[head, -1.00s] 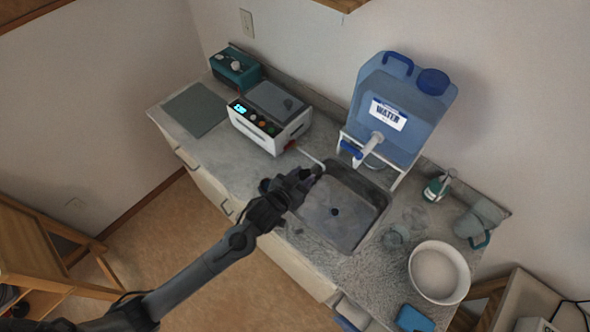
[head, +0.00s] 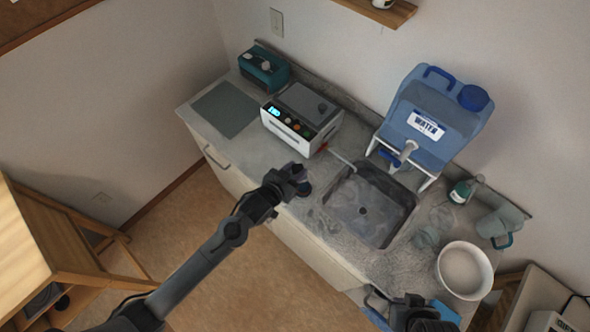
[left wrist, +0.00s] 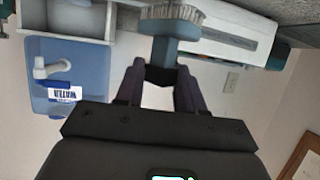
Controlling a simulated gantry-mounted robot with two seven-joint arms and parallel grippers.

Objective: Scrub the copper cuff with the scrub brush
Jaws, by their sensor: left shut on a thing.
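The scrub brush (left wrist: 172,30) has a blue-grey body and pale bristles; in the left wrist view it sits between the fingertips of my left gripper (left wrist: 160,80), which is shut on it. In the head view my left gripper (head: 297,178) is over the counter's front edge, left of the sink, and largely hides the brush. A dark part of my right arm, with my right gripper (head: 420,312), shows at the bottom edge of the head view; its jaws cannot be made out. I cannot make out the copper cuff in either view.
The counter holds a grey sink (head: 370,208), a white machine with buttons (head: 300,120), a teal box (head: 264,68) and a grey mat (head: 225,109). A blue water jug (head: 432,115) stands behind the sink. A white bowl (head: 464,270) and a green-labelled bottle (head: 462,190) are at right.

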